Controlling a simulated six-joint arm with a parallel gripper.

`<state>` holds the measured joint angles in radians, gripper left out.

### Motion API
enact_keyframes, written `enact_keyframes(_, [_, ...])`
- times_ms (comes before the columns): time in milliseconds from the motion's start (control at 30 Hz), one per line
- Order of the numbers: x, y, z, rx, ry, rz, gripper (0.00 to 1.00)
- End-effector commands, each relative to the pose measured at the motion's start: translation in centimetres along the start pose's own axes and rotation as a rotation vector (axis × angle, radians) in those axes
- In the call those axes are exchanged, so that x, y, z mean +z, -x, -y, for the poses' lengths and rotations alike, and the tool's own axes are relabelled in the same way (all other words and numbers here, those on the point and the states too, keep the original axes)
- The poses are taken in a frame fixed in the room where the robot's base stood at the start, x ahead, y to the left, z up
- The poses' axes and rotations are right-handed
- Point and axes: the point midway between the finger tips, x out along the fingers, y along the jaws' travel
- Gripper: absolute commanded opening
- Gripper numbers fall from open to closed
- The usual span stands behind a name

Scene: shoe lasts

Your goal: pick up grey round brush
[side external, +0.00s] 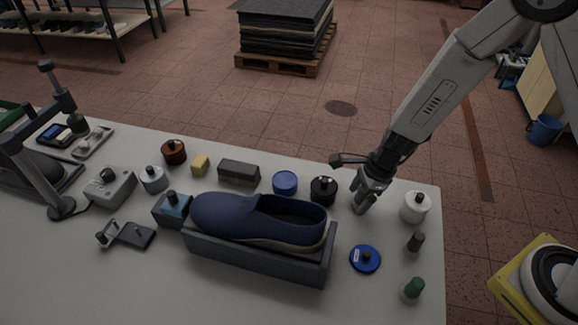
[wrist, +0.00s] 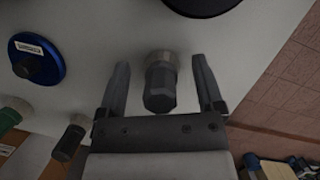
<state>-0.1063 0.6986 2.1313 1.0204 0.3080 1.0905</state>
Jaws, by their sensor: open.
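A round brush (wrist: 160,88) with a dark grey faceted handle and a pale base stands upright on the table in the wrist view. My gripper (wrist: 161,66) is open, with one finger on each side of this brush and a visible gap on both sides. In the side view my gripper (side external: 363,206) points down low over the table, right of the black round pot (side external: 323,190), and largely hides the brush. A second dark-handled brush (side external: 415,242) stands nearer the table's right edge; it also shows in the wrist view (wrist: 68,142).
A blue disc tin (side external: 365,259) lies in front of my gripper. A green-topped brush (side external: 412,290) and a white jar (side external: 415,207) stand near the right edge. A navy shoe (side external: 262,220) sits in a grey cradle (side external: 260,262) to the left.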

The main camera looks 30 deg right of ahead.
Motion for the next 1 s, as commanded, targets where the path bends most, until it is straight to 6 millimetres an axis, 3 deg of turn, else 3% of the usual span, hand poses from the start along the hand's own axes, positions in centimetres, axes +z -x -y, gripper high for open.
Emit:
enact_keyframes(167, [0.0,0.02,0.0,0.0,0.0,0.0,0.86])
enact_keyframes(267, [0.0,0.02,0.0,0.0,0.0,0.0,0.6])
enact_keyframes(400, [0.0,0.02,0.0,0.0,0.0,0.0,0.16])
enact_keyframes(467, [0.0,0.02,0.0,0.0,0.0,0.0,0.0])
enact_keyframes(1000, [0.28,0.76,0.05,-0.001,0.001,0.003,0.0])
